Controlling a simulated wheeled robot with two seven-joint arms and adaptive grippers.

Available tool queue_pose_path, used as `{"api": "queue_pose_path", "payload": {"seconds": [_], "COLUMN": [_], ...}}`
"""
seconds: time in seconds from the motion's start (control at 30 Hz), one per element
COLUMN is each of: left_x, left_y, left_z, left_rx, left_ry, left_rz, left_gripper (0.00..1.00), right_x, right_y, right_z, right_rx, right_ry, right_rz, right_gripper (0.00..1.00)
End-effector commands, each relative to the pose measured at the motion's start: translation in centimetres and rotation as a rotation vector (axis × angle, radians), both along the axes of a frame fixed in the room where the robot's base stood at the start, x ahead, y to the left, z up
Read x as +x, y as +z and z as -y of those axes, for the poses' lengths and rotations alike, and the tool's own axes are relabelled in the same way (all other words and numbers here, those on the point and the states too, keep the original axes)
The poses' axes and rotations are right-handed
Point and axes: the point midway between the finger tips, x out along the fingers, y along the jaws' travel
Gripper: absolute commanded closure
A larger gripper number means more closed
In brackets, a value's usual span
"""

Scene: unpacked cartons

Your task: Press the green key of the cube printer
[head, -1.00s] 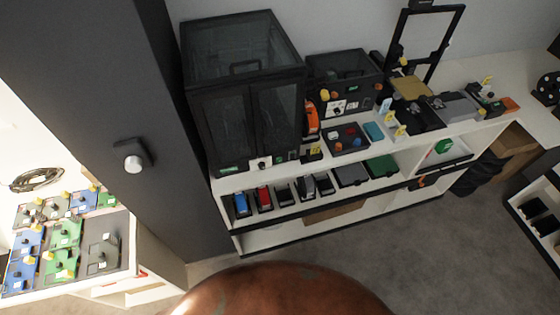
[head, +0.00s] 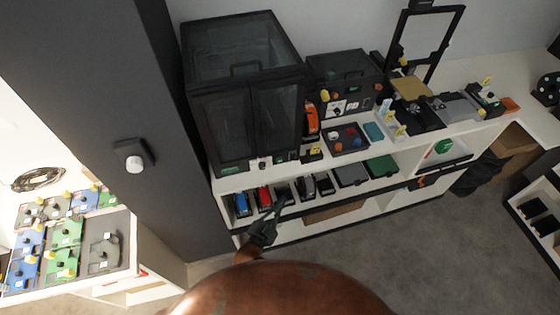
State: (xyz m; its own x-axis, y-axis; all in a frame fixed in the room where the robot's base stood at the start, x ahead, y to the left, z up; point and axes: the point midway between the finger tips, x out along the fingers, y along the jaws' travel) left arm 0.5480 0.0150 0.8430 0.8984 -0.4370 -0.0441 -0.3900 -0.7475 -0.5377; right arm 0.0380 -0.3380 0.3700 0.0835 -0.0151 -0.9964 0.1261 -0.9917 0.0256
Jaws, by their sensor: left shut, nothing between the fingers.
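A large black enclosed printer (head: 245,110) with clear dark panels stands at the left of the white counter. A smaller black box-shaped machine (head: 345,72) with knobs on its front stands to its right. I cannot tell for sure which one is the cube printer. A small green patch (head: 281,159) shows at the large printer's lower front edge, too small to read as a key. My left gripper (head: 280,206) is shut and empty, pointing up in front of the shelf below the large printer, apart from both machines. My right gripper is not in view.
The counter (head: 236,184) also holds an open-frame printer (head: 425,45) and several small devices. Its lower shelf holds a red item (head: 264,198) and several others. A dark pillar (head: 130,90) stands at left. A rounded brown surface fills the bottom middle.

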Motion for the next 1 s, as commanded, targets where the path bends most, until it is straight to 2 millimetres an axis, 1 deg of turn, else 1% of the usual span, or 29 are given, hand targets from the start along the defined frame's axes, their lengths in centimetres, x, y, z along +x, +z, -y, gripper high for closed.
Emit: {"api": "queue_pose_path", "payload": {"seconds": [0.03,0.1,0.2,0.3,0.4,0.77,0.87,1.0], "left_x": [0.4,0.6,0.8,0.8,0.8,1.1,1.8,3.4], "left_y": [2.6,5.2,7.9,9.4,9.8,9.7,9.6,9.5], "left_z": [0.8,1.5,2.2,2.5,2.7,2.5,2.3,1.8], "left_rx": [-0.007,-0.010,-0.014,-0.017,-0.017,-0.017,-0.017,-0.015], "left_ry": [-0.006,-0.013,-0.016,-0.019,-0.020,-0.019,-0.019,-0.020], "left_rz": [0.052,0.107,0.165,0.195,0.204,0.204,0.205,0.205], "left_gripper": [1.00,1.00,1.00,1.00,1.00,1.00,1.00,1.00], "right_x": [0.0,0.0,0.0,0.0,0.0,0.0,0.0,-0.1], "right_y": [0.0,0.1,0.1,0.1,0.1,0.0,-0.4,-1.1], "right_z": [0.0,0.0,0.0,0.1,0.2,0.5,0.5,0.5], "right_rx": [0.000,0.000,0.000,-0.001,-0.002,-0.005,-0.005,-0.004], "right_ry": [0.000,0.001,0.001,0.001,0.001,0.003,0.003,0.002], "right_rz": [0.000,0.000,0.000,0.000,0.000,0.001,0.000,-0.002], "right_gripper": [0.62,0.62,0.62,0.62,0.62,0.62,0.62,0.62]}}
